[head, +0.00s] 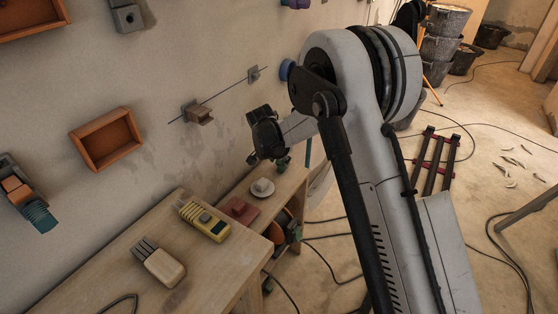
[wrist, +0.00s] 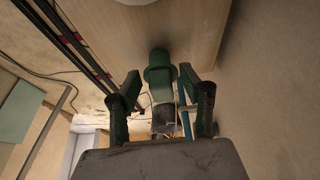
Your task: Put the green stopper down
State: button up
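The green stopper (wrist: 159,73) shows in the wrist view between the tips of my gripper (wrist: 160,78). The two fingers close in on its wide collar from both sides, and it appears gripped. A pale wooden surface (wrist: 110,22) lies behind it; I cannot tell whether the stopper touches it. In the head view my gripper (head: 281,160) hangs near the wall, above the far end of the lower wooden bench (head: 283,190). The stopper cannot be clearly made out there.
A pale round knob-like piece (head: 262,187) and a red block (head: 240,211) are on the bench. A yellow device (head: 204,221) and a brush-like tool (head: 158,263) lie on the nearer bench. An orange wall box (head: 106,139) and a bracket (head: 198,113) stick out from the wall.

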jog(key=p+v, duration=0.3)
jog(key=v, duration=0.9)
jog(key=s+d+r+n+t+y, duration=0.1)
jog(key=s+d+r+n, duration=0.2)
jog(key=s+d+r, duration=1.35)
jog(key=s+d+n, duration=0.1)
jog(key=s+d, duration=0.2)
jog(key=s, duration=0.4)
jog(key=s+d+n+t, duration=0.1)
jog(key=s+d, duration=0.2)
jog(key=s, duration=0.4)
jog(key=s+d+n+t+y, duration=0.1)
jog(key=s+d, duration=0.3)
jog(key=s, duration=0.3)
jog(key=shift+s, duration=0.2)
jog(key=shift+r, duration=0.15)
